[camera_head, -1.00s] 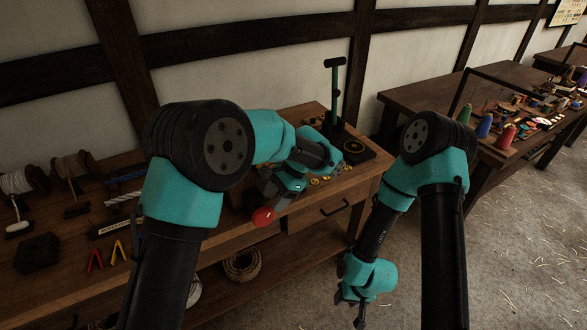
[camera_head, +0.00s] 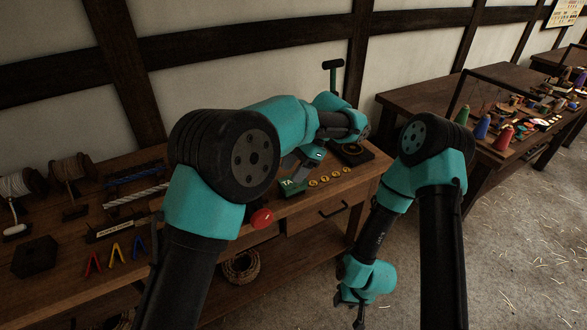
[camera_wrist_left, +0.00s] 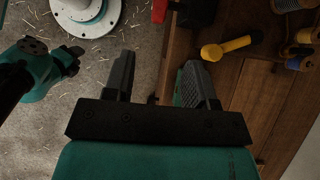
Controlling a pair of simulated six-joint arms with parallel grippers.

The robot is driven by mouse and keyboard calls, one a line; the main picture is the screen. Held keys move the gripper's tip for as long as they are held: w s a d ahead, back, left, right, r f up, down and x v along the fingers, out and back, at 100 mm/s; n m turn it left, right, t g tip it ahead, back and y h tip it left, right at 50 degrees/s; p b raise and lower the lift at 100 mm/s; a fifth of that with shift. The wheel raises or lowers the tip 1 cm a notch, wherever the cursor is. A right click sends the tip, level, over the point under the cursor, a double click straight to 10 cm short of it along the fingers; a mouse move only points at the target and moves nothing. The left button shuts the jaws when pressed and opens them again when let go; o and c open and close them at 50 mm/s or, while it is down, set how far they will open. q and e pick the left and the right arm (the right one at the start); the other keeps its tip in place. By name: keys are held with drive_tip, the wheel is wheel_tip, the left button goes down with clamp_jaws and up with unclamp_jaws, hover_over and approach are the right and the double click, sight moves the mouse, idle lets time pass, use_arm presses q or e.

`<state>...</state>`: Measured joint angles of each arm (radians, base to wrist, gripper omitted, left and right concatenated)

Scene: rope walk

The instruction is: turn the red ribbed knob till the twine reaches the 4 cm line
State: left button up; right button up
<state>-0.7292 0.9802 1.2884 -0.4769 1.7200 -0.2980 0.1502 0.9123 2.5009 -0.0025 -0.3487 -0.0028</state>
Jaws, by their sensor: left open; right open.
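The red knob (camera_head: 262,219) sits at the front edge of the wooden bench in the head view, below my left arm. It is too small there to make out its ribs. My left gripper (camera_head: 294,168) is up and to the right of the knob, apart from it, above a green box. In the left wrist view my left gripper (camera_wrist_left: 158,78) has its fingers wide apart with nothing between them. My right gripper (camera_head: 356,304) is open and hangs low in front of the bench, away from the knob. I cannot make out the twine or the 4 cm line.
A green box (camera_head: 291,187) with white letters and several yellow round pieces (camera_head: 330,177) line the bench's front edge. Spools (camera_head: 72,172) and coloured clips (camera_head: 115,252) lie to the left. A second bench (camera_head: 430,97) stands at the right. The floor between is open.

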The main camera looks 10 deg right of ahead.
sight(262, 211)
use_arm(q)
drive_tip(key=a+r+h, duration=0.1)
drive_tip(key=s+a, duration=0.1)
drive_tip(key=a, duration=0.1)
drive_tip(key=a+r+t+h, duration=0.1)
drive_tip(key=shift+s+a+r+h, duration=0.15)
drive_tip(key=shift+s+r+h, duration=0.15)
drive_tip(key=shift+f, duration=0.15)
drive_tip(key=x, duration=1.7)
drive_tip(key=shift+a, duration=0.1)
drive_tip(key=shift+c, duration=0.4)
drive_tip(key=c, duration=0.8)
drive_tip(key=shift+c, duration=0.2)
